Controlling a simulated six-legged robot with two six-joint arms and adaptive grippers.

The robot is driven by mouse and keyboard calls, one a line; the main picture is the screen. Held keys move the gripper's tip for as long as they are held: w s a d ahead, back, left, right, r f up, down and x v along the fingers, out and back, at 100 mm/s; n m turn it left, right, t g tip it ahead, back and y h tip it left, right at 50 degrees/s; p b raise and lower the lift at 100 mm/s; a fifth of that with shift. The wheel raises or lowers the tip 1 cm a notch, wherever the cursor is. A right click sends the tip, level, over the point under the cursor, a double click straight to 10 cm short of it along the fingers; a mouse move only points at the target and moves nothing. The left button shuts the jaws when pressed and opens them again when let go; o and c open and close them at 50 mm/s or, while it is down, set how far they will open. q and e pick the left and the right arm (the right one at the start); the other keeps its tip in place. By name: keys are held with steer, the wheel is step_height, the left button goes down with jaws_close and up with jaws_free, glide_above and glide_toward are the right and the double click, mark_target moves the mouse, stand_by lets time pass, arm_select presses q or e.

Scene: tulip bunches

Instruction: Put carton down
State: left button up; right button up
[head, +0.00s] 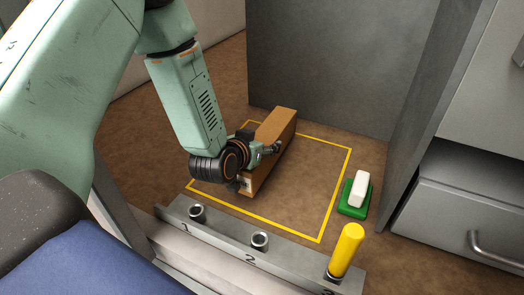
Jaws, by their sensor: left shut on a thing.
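The brown carton (274,140) is a long narrow box inside the yellow outlined rectangle (333,197) on the brown floor, towards its left part. My left gripper (262,168) is shut on the carton near its middle and front end. The wrist hides part of the carton's left side. I cannot tell whether the carton's underside touches the floor. My right gripper is not in view.
A grey rail (205,226) with numbered sockets runs along the front, and a yellow peg (346,250) stands in its right socket. A white block on a green base (356,193) lies right of the outline. Grey panels stand behind and right. The outline's right part is clear.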

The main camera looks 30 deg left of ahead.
arm_select(q)
steer(key=shift+w+f+b, duration=0.25)
steer(key=shift+f+b, duration=0.05)
steer(key=shift+f, duration=0.8)
steer(key=shift+a+r, duration=0.1)
steer(key=shift+s, duration=0.1)
steer(key=o, duration=1.7)
steer(key=shift+f, duration=0.2)
steer(key=shift+r, duration=0.1)
